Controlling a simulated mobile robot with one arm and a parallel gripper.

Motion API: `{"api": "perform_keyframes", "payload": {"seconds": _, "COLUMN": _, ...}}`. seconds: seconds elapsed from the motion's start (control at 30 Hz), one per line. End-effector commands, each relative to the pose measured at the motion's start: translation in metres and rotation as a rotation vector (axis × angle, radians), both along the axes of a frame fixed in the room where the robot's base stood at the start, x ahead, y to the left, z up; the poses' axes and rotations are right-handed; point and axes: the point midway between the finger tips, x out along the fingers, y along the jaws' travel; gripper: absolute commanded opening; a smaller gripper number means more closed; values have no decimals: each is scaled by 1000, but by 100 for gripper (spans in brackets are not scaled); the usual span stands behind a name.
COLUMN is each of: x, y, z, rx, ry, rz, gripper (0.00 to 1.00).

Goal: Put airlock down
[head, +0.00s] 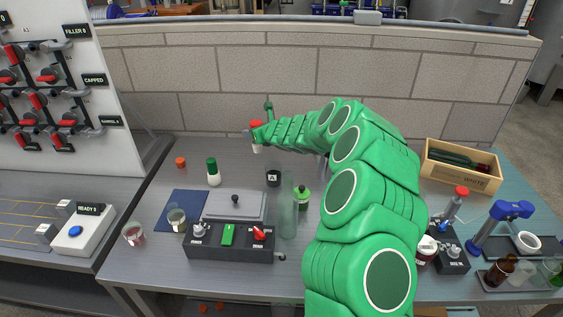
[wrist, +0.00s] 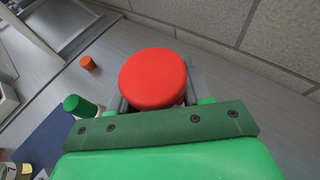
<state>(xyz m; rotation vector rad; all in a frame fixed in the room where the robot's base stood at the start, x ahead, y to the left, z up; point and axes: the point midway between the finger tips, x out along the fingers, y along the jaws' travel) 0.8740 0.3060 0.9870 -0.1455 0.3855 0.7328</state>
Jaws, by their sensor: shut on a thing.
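The airlock (head: 256,125), a small piece with a red cap and a pale lower body, is held in my gripper (head: 258,137). It looks upright in the head view, against the block wall. In the wrist view its round red cap (wrist: 153,78) fills the middle, between the grey fingers of my gripper (wrist: 156,98). My gripper is shut on it. Its lower body is mostly hidden in the wrist view. It appears to be above the back of the grey bench (head: 225,153); the exact gap cannot be told.
A green-capped white bottle (head: 213,175) and an orange cap (head: 180,162) stand left of the airlock. A dark jar marked A (head: 273,177) and a clear bottle (head: 288,215) stand nearer. A control box (head: 228,243) is in front. The back bench strip is largely bare.

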Motion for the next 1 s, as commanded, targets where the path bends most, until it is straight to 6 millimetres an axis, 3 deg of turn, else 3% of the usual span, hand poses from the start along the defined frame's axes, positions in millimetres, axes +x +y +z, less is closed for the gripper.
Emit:
{"api": "perform_keyframes", "payload": {"seconds": 0.1, "x": 28, "y": -36, "z": -4, "rx": -1, "ry": -5, "rz": -81, "gripper": 17}}
{"api": "perform_keyframes", "payload": {"seconds": 0.2, "x": 43, "y": -59, "z": -5, "rx": 0, "ry": -8, "rz": -130, "gripper": 17}}
{"api": "perform_keyframes", "payload": {"seconds": 0.4, "x": 58, "y": -84, "z": -6, "rx": 1, "ry": -11, "rz": -184, "gripper": 17}}
{"api": "perform_keyframes", "payload": {"seconds": 1.0, "x": 61, "y": -87, "z": -59, "rx": 0, "ry": -11, "rz": -192, "gripper": 17}}
